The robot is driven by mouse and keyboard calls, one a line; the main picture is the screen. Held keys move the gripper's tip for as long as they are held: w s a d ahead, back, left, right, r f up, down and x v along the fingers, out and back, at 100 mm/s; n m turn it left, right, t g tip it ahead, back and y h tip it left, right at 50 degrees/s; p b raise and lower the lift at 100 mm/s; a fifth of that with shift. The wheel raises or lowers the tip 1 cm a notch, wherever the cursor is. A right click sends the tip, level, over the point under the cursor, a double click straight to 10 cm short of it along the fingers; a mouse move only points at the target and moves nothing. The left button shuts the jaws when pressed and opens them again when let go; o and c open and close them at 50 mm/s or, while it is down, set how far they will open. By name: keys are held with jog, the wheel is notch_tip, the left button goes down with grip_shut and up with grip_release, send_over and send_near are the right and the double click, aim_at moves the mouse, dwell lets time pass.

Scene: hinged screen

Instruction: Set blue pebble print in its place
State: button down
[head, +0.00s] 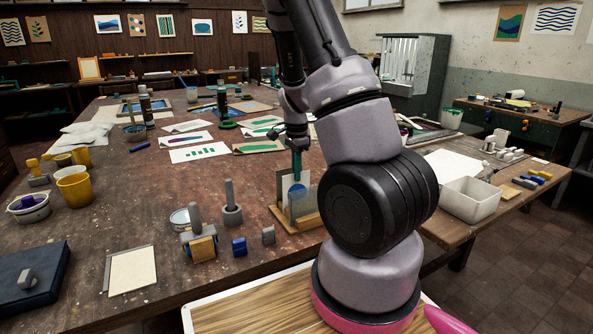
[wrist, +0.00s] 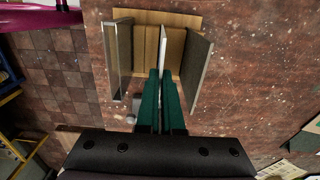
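The blue pebble print (head: 290,182), a pale sheet with a blue rounded shape, stands upright between the grey panels of a small wooden rack (head: 284,222). My gripper (head: 296,172) is above the rack, its teal fingers pointing down at the print's top edge. In the wrist view the green fingers (wrist: 160,76) lie close on either side of the thin print (wrist: 163,45) and look shut on it. The rack (wrist: 144,42) shows a panel on each side of the print. Whether the print's lower edge touches the rack base is hidden.
A white bin (head: 469,200) is on the right side table. Several prints lie behind the rack. The front left table has bare room.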

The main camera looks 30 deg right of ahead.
jog(key=shift+f, duration=0.1)
dwell(0.3)
jog(key=c, duration=1)
grip_release()
notch_tip(320, 180, up, 11)
jog(key=shift+f, duration=0.1)
jog(key=s+a+r+n+t, duration=0.2)
jog(key=s+a+r+n, duration=0.2)
jog(key=s+r, duration=0.2)
jog(key=s+a+r+n+t+y, duration=0.1)
jog(key=s+a+r+n+t, duration=0.1)
jog(key=s+a+r+n, duration=0.3)
jog(key=s+a+r+n+t+y, duration=0.1)
jog(key=s+a+r+n+t, duration=0.2)
jog(key=s+r, duration=0.5)
jog(key=shift+s+a+r+n, duration=0.35)
jog(key=shift+a+r+n, duration=0.3)
jog(key=shift+a+n, duration=0.15)
